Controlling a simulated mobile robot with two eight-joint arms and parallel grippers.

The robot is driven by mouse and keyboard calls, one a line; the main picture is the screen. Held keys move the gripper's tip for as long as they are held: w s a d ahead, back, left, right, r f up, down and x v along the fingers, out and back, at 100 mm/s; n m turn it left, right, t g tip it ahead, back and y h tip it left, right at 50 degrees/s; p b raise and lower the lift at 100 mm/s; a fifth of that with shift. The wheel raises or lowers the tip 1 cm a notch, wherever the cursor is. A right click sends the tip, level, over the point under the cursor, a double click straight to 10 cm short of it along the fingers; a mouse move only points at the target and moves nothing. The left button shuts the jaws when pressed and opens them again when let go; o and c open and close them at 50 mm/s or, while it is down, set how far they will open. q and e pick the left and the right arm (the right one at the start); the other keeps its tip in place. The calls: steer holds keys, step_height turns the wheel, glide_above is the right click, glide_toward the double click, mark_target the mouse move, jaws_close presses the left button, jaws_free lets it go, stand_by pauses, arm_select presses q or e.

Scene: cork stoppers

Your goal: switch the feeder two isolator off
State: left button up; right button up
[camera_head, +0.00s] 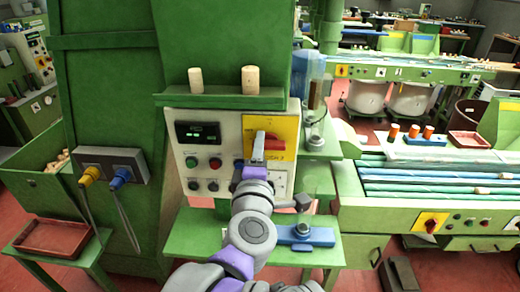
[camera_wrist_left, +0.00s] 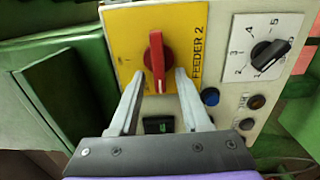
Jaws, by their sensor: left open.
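The feeder two isolator is a yellow plate (camera_head: 287,125) with a red rotary handle (camera_head: 272,142) on the machine's control panel. In the left wrist view the yellow plate (camera_wrist_left: 190,17) reads "FEEDER 2", with an "I" mark to the left. The red handle (camera_wrist_left: 156,62) runs up and down there, at about a right angle to the direction of that mark. My left gripper (camera_wrist_left: 160,73) is open, with one finger on each side of the handle's lower end. I see gaps between fingers and handle. In the head view my left gripper (camera_head: 257,146) partly hides the handle.
A black selector dial (camera_wrist_left: 270,54) and a blue button (camera_wrist_left: 210,96) sit near the isolator. Two corks stand on the ledge (camera_head: 222,101) above the panel. A blue device (camera_head: 318,237) rests on the lower shelf. Yellow and blue plugs (camera_head: 91,174) are at left.

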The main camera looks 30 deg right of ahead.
arm_select(q)
steer(key=b+v, duration=0.1)
steer(key=v, duration=1)
stand_by(0.3)
